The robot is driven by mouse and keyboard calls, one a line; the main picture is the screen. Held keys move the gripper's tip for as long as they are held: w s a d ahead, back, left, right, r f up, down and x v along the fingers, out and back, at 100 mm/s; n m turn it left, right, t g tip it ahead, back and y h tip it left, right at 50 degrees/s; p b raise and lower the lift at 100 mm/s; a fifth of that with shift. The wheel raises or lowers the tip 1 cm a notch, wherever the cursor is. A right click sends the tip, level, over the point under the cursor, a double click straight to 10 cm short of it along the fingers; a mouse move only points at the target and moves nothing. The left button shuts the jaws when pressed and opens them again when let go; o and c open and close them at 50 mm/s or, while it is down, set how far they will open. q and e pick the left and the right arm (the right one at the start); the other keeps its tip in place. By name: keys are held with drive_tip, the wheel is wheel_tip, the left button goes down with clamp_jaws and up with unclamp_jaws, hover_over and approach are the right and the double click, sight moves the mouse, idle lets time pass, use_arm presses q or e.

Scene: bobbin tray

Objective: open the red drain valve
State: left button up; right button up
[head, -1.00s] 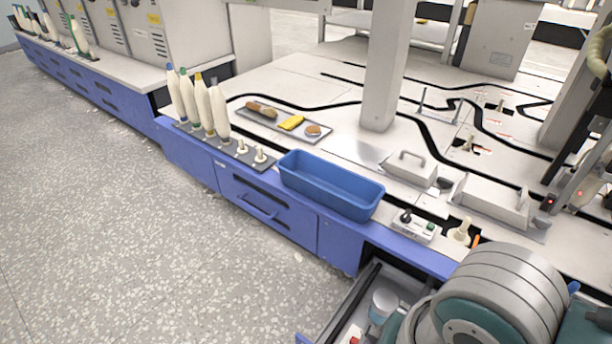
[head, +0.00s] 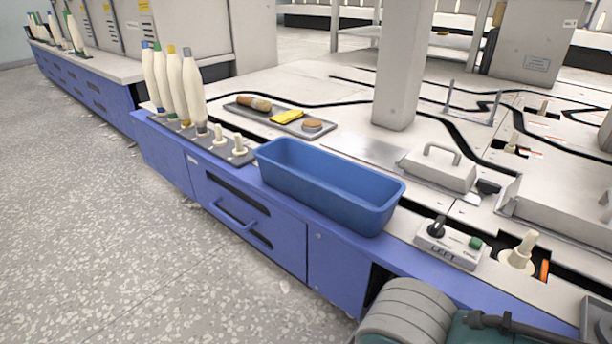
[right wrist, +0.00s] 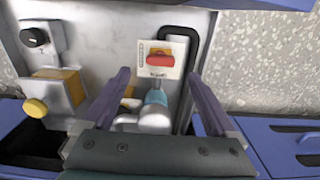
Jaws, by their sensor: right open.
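The red drain valve (right wrist: 159,59) shows in the right wrist view as a short red handle lying crosswise on a white plate (right wrist: 172,45) with a scale and small print. My right gripper (right wrist: 157,77) is open, its two purple fingers to the left and right of the valve's line. Nothing is held between them. A teal-topped pale fitting (right wrist: 155,112) shows between the fingers, partly hidden by the gripper body. The valve does not show in the head view. My left gripper is in no view.
A black pipe (right wrist: 190,60) bends beside the valve. A yellow knob (right wrist: 37,108) and black dial (right wrist: 36,38) lie to its left. In the head view, a blue bin (head: 330,190) and a switch box (head: 448,246) stand on the machine edge.

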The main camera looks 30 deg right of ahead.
wheel_tip(320, 180, down, 7)
drive_tip(key=b, duration=0.5)
drive_tip(key=shift+w+d+r, duration=0.1)
drive_tip(key=shift+d, duration=0.05)
drive_tip(key=shift+r, duration=0.1)
